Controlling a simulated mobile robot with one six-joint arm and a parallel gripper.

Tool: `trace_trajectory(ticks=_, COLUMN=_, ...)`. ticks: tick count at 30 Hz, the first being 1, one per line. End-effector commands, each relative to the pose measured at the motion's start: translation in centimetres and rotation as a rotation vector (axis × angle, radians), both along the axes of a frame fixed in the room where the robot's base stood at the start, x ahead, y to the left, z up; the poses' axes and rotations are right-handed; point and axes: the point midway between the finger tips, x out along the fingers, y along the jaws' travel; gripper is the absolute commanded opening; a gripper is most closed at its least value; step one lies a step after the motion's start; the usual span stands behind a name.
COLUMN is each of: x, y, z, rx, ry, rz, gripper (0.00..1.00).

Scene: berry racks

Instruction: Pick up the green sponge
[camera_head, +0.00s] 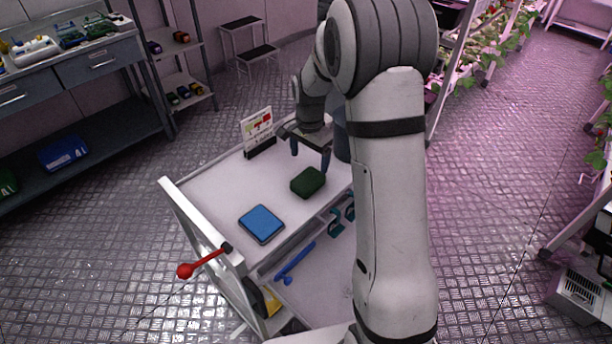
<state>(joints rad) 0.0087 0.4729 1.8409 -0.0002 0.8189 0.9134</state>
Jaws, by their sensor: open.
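The green sponge (308,182) is a dark green block lying on the white top of the cart (208,191), near its right side. My gripper (310,162) is just behind and above the sponge in the picture, with its fingers pointing down. It is open, with nothing seen between its fingers. One finger shows near the sponge's far right corner; I cannot tell whether it touches. My arm covers the right end of the cart.
A blue flat block (261,224) lies on the cart top, left of the sponge. A sign (257,131) stands at the back edge. A red-knobbed lever (204,261) sticks out at the front left. The lower shelf holds a blue tool (294,263).

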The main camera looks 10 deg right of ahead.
Motion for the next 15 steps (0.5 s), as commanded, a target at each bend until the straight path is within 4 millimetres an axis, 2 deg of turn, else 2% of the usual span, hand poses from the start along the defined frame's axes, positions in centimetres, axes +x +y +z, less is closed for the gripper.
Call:
trace_trajectory(ticks=4, x=0.8, y=0.0, z=-1.4, rx=0.000, ry=0.010, rz=-0.036, gripper=0.85)
trace_trajectory(ticks=15, x=0.5, y=0.0, z=-5.7, rx=0.000, ry=0.015, rz=-0.037, gripper=0.85)
